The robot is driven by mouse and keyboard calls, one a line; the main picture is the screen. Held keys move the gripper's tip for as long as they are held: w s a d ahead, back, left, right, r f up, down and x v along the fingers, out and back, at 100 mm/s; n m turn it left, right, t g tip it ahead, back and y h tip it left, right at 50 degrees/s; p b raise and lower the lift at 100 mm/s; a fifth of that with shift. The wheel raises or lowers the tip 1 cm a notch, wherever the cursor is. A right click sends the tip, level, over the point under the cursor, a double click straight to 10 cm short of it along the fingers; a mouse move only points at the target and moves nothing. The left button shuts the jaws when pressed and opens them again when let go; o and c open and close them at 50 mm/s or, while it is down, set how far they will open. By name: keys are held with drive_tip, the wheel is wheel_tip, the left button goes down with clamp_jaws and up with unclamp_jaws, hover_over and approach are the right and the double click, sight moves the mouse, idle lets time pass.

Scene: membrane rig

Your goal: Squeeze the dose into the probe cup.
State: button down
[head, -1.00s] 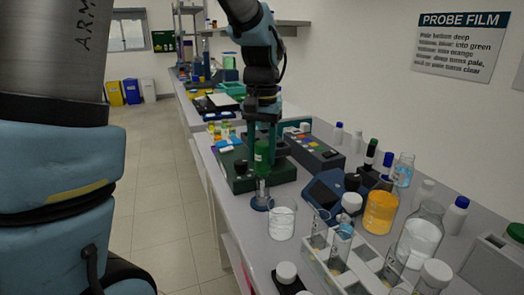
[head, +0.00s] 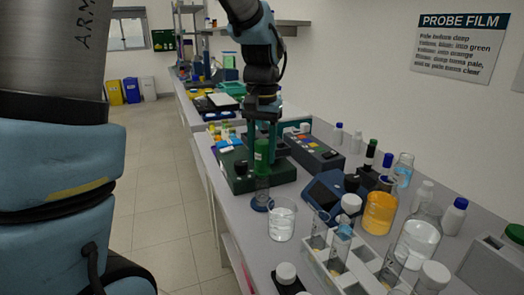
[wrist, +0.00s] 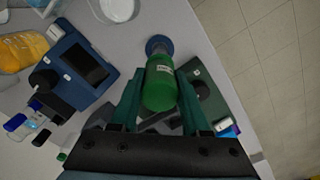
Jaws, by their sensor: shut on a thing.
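The blue base also shows past the bottle's end in the wrist view (wrist: 159,44). The bottle's tip and any liquid in the cup cannot be made out.
A clear beaker (head: 281,220) stands close in front of the cup. A dark green box (head: 235,178) is behind it, and a blue device with a screen (head: 325,190) is to the right. A tube rack (head: 345,268) and an orange beaker (head: 379,213) stand further right.

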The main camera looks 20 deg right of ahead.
wheel_tip(320, 180, up, 10)
drive_tip(key=p, duration=0.8)
drive_tip(key=shift+p, duration=0.35)
